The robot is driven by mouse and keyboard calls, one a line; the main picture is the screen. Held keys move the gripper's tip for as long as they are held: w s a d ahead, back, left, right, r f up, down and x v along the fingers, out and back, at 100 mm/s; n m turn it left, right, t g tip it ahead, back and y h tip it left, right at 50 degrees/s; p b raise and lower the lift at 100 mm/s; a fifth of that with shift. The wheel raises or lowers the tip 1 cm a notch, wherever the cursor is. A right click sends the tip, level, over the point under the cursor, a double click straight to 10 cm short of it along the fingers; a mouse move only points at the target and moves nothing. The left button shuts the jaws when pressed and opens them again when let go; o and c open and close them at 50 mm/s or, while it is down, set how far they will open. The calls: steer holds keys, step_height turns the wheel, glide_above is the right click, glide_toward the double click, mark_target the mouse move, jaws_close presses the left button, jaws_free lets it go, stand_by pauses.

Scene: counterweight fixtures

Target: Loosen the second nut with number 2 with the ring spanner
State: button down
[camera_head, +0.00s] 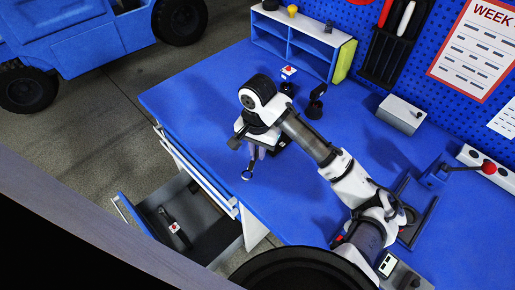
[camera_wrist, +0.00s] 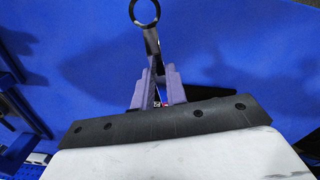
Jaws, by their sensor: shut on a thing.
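My gripper (camera_head: 257,151) is shut on the ring spanner and holds it above the blue workbench. The spanner is dark, and its round ring end (camera_head: 247,180) points toward the bench's front edge in the head view. In the wrist view my gripper (camera_wrist: 158,85) has its purple-grey fingers closed on the spanner, and the shaft (camera_wrist: 153,45) sticks out ahead with the open ring at the top edge. No nut with a number 2 can be made out in either view; small black fixtures (camera_head: 316,103) stand on the bench behind my gripper, partly hidden by my arm.
An open drawer (camera_head: 122,205) at the lower left holds a dark tool (camera_head: 168,218) with a red-and-white tag. The bench's left part is clear.

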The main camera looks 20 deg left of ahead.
steer(key=shift+f, duration=0.65)
steer(key=shift+d, duration=0.1)
stand_by(0.7)
steer(key=d+n, duration=0.2)
steer(key=shift+w+d+n+b, duration=0.15)
steer(key=shift+n+b, duration=0.15)
steer(key=shift+w+d+n, duration=0.25)
steer(key=shift+d+n, duration=0.6)
steer(key=shift+n, duration=0.25)
steer(key=shift+w+d+n+b, duration=0.25)
steer(key=shift+d+n, duration=0.2)
steer(key=shift+n, duration=0.1)
steer(key=shift+w+d+n+b, duration=0.2)
steer(key=shift+d+n, duration=0.2)
steer(key=shift+n, duration=0.15)
steer(key=shift+w+d+n, duration=0.25)
steer(key=shift+d+n, duration=0.05)
steer(key=shift+n, duration=0.1)
steer(key=shift+w+d+n+b, duration=0.3)
steer(key=shift+w+d+n, duration=0.25)
steer(key=shift+n, duration=0.3)
steer(key=shift+w+d+n+b, duration=0.3)
steer(key=shift+w+d+n, duration=0.25)
steer(key=shift+n, duration=0.3)
steer(key=shift+r, duration=0.1)
